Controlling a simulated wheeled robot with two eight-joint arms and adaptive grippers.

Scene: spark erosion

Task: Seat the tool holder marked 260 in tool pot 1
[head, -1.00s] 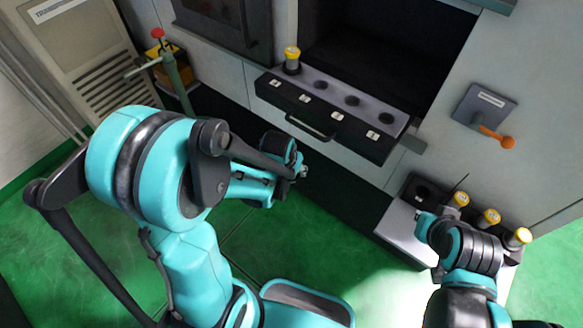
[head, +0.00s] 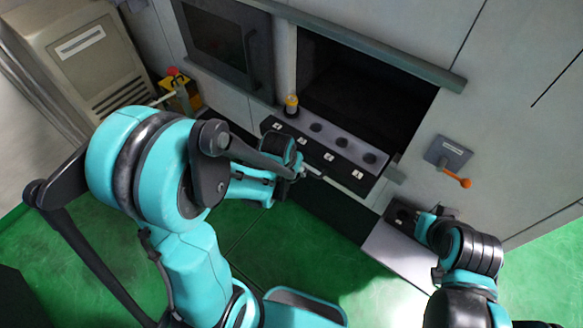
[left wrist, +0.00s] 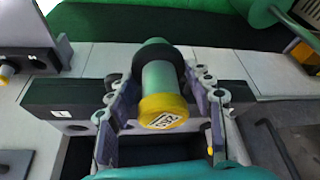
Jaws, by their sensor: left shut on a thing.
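My left gripper (left wrist: 160,95) is shut on a tool holder (left wrist: 157,80) with a green body, black flange and yellow cap. The cap label appears to read 260, upside down in the left wrist view. In the head view my left gripper (head: 300,172) is just in front of the black pot rack (head: 265,127); the held holder cannot be made out there. The rack has a row of numbered pots. Another yellow-capped holder (head: 291,104) stands in the leftmost pot; the others look empty. Their numbers are too small to read. My right gripper (head: 430,222) is by the side bench; its fingers are unclear.
The side bench (head: 385,250) stands at the right, its holders hidden behind my right arm. A dark machine opening (head: 360,85) lies behind the rack. An orange-handled lever (head: 455,178) is on the right wall. A post with a red knob (head: 172,72) stands at the left.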

